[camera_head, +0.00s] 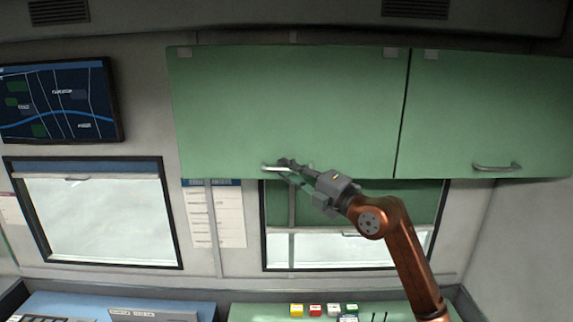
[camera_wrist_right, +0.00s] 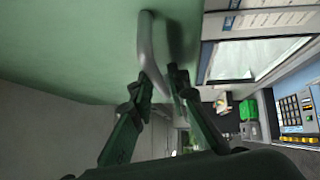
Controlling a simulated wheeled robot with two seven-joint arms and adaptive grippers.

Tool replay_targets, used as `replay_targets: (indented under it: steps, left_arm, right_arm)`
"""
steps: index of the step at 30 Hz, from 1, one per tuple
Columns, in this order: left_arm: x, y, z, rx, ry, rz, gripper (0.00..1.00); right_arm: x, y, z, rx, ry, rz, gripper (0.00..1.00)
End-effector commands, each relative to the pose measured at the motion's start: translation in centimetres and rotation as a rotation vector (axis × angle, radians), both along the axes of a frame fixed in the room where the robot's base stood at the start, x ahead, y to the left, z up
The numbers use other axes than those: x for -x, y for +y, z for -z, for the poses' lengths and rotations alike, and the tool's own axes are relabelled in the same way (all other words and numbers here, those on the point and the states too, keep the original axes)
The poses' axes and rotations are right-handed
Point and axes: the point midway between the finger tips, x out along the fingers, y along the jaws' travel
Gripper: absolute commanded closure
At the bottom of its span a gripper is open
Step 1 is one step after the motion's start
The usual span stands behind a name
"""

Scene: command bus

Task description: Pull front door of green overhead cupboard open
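The green overhead cupboard has a wide left door (camera_head: 285,110) and a right door (camera_head: 490,115); both look closed in the head view. The left door's pale bar handle (camera_head: 272,168) is near its bottom edge. My right gripper (camera_head: 288,170) is at this handle, its arm coming from below right. In the right wrist view, the grey handle (camera_wrist_right: 147,45) passes between the fingers of my right gripper (camera_wrist_right: 160,80). The fingers are apart, one on each side of the handle, close to it; firm contact is not clear. My left gripper is not in view.
The right door has its own handle (camera_head: 497,167). Below the cupboard are a window (camera_head: 300,250) and a green counter (camera_head: 255,312) with several coloured blocks. A wall screen (camera_head: 60,103) and another window (camera_head: 95,220) are at left.

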Motion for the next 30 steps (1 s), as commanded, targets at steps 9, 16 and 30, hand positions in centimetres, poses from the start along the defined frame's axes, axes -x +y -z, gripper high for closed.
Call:
replay_targets:
  steps: [9, 16, 30]
  left_arm:
    - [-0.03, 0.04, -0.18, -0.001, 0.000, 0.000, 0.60]
    - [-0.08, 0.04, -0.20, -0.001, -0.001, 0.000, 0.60]
    - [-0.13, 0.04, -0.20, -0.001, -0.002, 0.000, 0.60]
  right_arm:
    - [-0.33, 0.40, 0.04, 0.001, -0.001, -0.001, 0.84]
    - [-0.32, 0.38, 0.04, 0.000, 0.000, -0.001, 0.98]
    - [-0.33, 0.34, 0.08, 0.000, 0.000, 0.000, 1.00]
